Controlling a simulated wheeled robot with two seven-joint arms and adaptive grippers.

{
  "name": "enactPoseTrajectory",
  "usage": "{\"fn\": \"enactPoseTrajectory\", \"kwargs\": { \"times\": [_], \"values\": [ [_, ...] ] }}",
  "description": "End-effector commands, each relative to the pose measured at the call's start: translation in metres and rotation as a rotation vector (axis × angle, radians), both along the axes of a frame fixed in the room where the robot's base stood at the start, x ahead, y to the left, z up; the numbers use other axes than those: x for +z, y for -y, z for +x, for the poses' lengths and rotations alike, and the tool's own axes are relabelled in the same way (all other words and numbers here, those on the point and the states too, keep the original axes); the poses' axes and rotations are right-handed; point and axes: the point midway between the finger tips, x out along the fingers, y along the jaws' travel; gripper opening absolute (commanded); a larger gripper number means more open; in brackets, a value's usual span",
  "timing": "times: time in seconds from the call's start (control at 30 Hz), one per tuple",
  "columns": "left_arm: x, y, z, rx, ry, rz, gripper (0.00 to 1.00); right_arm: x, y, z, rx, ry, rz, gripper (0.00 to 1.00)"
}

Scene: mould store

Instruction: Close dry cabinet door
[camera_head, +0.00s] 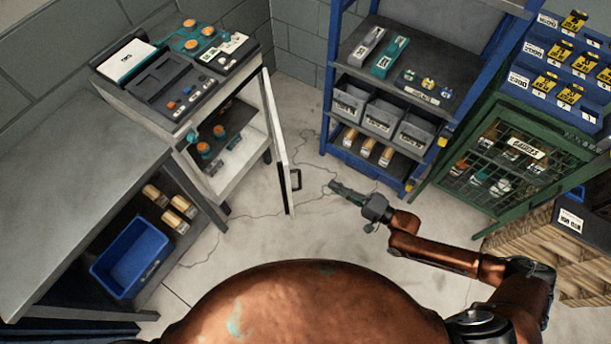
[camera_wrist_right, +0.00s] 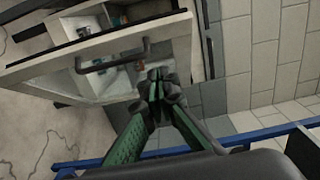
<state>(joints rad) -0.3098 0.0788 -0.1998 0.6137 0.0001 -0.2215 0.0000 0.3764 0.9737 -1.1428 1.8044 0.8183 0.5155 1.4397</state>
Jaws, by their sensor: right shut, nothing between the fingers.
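The dry cabinet (camera_head: 228,150) is a white cabinet at the upper left in the head view. Its door (camera_head: 276,138) stands open, swung out to the right, with a dark bar handle (camera_head: 296,180) on its outer side. In the right wrist view the door (camera_wrist_right: 40,68) and its handle (camera_wrist_right: 112,56) show at the upper left. My right gripper (camera_head: 334,186) is shut and empty, to the right of the door's free edge and handle, apart from them in the head view. Its fingers (camera_wrist_right: 156,84) show in the right wrist view. My left gripper is out of view.
A blue shelf rack (camera_head: 325,110) with grey bins stands behind my right gripper. A green mesh cabinet (camera_head: 440,190) is to the right. A grey workbench (camera_head: 70,190) with a blue crate (camera_head: 128,255) below is at left. Bare floor (camera_head: 255,230) lies before the door.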

Motion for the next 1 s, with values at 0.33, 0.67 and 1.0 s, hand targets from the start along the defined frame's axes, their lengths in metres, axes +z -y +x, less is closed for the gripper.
{"fn": "enactPoseTrajectory", "kwargs": {
  "times": [0.33,0.67,1.0],
  "values": [
    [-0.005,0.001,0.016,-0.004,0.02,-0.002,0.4,0.004,-0.044,0.027,0.007,-0.011,0.02,0.0],
    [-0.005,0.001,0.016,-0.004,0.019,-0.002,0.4,0.004,-0.098,0.053,0.006,-0.012,0.017,0.0],
    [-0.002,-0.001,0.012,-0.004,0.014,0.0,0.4,0.003,-0.122,0.049,0.005,-0.01,0.012,0.0]
  ]
}}
